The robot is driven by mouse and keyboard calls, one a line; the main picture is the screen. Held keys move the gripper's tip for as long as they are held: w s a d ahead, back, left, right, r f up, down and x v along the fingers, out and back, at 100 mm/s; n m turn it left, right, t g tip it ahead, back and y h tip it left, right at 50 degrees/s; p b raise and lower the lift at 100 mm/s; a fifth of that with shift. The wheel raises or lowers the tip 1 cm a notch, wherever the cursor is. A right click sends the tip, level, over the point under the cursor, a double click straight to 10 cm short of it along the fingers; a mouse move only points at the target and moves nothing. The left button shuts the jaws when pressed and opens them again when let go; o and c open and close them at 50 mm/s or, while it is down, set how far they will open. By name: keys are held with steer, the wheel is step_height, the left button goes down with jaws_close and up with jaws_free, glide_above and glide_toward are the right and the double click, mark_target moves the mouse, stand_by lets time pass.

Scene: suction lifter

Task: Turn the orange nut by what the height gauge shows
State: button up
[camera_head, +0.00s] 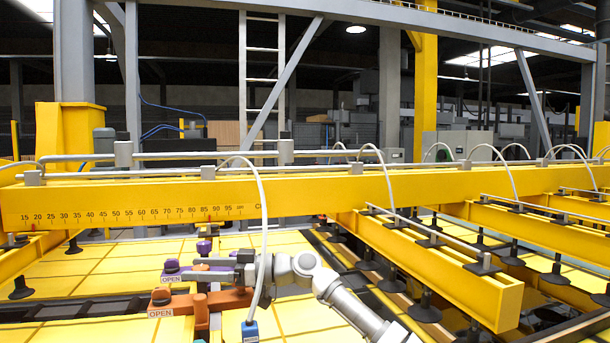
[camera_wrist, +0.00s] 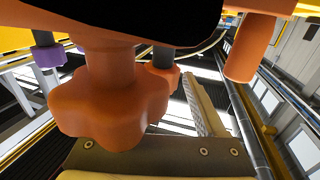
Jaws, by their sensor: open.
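The orange lobed nut (camera_wrist: 110,105) fills the left middle of the wrist view, close to the camera. In the head view its orange housing (camera_head: 203,308) stands low at the centre left, with an OPEN label. The height gauge (camera_head: 130,214) is a scale on the yellow beam, numbered from 15 to 95.
A purple knob (camera_head: 204,246) with its own OPEN label stands just behind the orange one. A white hose (camera_head: 264,225) hangs down in front of my wrist. Yellow cross beams (camera_head: 440,270) with black suction cups extend at the right. Yellow panels lie below.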

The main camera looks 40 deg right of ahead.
steer(key=shift+s+m+t+h+p, duration=0.1)
steer(key=shift+m+t+h+p, duration=0.5)
steer(key=shift+m+t+h, duration=1.35)
steer(key=shift+t+h, duration=0.35)
steer(key=shift+h, duration=0.3)
steer(key=shift+m+t+h+b, duration=0.35)
steer(key=shift+m+t+h, duration=0.45)
steer(key=shift+m+h, duration=0.9)
